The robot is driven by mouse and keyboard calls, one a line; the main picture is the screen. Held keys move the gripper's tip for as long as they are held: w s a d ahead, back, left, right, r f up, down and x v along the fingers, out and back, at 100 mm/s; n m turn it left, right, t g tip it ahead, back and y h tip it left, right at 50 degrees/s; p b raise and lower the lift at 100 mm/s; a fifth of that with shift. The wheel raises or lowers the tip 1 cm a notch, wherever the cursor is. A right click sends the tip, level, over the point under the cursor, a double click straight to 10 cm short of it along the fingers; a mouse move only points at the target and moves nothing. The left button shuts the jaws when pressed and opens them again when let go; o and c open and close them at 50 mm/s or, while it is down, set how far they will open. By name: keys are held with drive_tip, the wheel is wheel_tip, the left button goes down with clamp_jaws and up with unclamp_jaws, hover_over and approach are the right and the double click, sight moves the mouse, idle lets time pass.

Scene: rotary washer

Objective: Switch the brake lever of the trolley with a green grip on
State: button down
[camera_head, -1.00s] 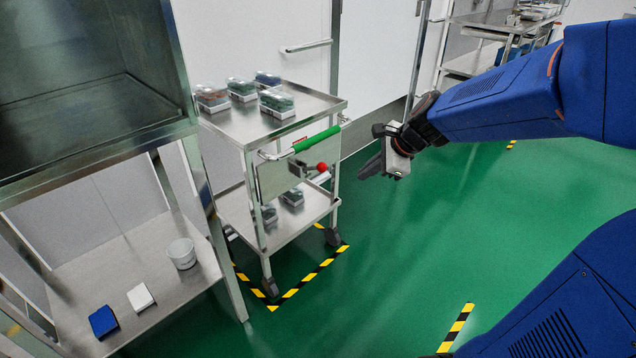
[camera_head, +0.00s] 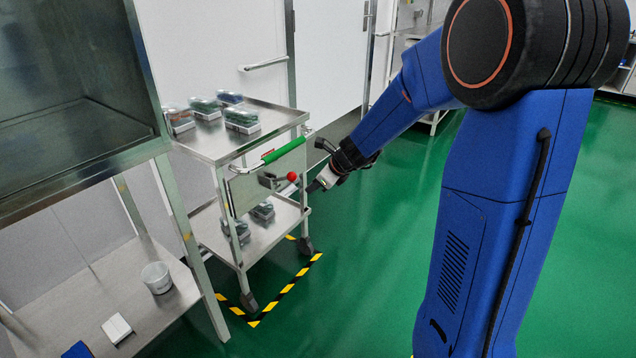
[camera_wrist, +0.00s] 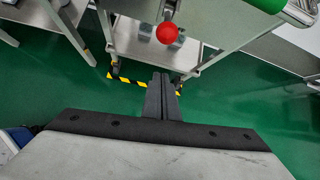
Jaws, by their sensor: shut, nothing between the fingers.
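The trolley (camera_head: 205,148) with a green grip (camera_head: 284,149) stands in the left middle of the head view. Its brake lever ends in a red ball knob (camera_head: 292,176) just below the grip. My gripper (camera_head: 314,187) is shut and empty, a little right of the red knob and apart from it. In the wrist view, the red knob (camera_wrist: 167,33) is above the fingertips, and the green grip (camera_wrist: 268,4) is at the top right. The shut fingers of my gripper (camera_wrist: 160,76) point towards the trolley's lower part.
Several boxed items (camera_head: 242,119) stand on the trolley's top shelf. Yellow-black tape (camera_head: 288,288) marks the floor around the trolley. Green floor (camera_head: 370,270) is clear to its right.

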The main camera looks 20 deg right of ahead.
sight(285, 178)
drive_tip(key=w+a, duration=0.3)
drive_tip(key=shift+w+r, duration=0.15)
drive_tip(key=shift+r, duration=0.1)
idle(0.4)
